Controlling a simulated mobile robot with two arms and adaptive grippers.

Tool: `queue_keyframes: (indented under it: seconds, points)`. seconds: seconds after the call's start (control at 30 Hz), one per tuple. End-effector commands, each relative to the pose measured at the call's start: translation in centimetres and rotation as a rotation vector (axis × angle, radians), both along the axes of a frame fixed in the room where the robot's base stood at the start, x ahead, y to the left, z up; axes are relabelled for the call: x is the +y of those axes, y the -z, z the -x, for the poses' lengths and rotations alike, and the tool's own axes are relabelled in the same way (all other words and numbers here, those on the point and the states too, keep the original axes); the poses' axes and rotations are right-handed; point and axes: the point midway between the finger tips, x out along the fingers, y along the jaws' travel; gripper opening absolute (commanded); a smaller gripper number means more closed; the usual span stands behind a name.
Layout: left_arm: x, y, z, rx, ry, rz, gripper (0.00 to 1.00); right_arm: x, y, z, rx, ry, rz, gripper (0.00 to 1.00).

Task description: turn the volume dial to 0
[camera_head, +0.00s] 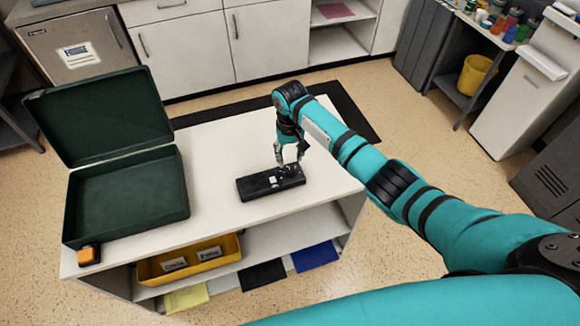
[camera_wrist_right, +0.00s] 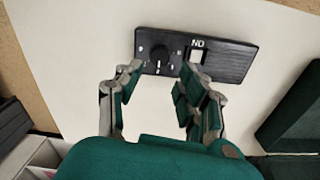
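A flat black device (camera_head: 258,188) lies on the white table top. It also shows in the right wrist view (camera_wrist_right: 232,62), with a round black dial (camera_wrist_right: 160,54), pale marks around it, a white square switch (camera_wrist_right: 197,57) and a grille. The dial's setting is too small to read surely. My right gripper (camera_head: 288,160) points down over the dial end of the device. My left gripper is not in view.
An open dark green case (camera_head: 130,190) stands on the table's left part, with a small orange and black item (camera_head: 88,255) at the front left corner. A yellow bin (camera_head: 190,258) sits on the shelf below. The table top around the device is clear.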

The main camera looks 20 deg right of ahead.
Motion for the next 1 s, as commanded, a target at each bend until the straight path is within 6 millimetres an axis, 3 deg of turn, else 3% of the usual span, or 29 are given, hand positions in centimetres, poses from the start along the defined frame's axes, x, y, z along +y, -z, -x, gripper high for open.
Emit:
queue_keyframes:
  seconds: [0.1, 0.3, 0.73, 1.0]
  points:
    - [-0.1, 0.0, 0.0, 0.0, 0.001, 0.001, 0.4, 0.0, 2.6, 0.1, 0.004, 0.0, 0.0, 0.39]
    - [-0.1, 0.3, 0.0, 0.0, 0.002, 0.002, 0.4, 0.0, 5.5, 0.0, 0.002, 0.001, 0.001, 0.39]
    - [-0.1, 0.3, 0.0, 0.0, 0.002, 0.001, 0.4, 0.0, 6.6, 0.0, -0.001, -0.001, 0.0, 0.39]
    - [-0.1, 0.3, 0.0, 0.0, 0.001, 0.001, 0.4, 0.0, 6.6, 0.0, -0.001, -0.001, 0.0, 0.06]
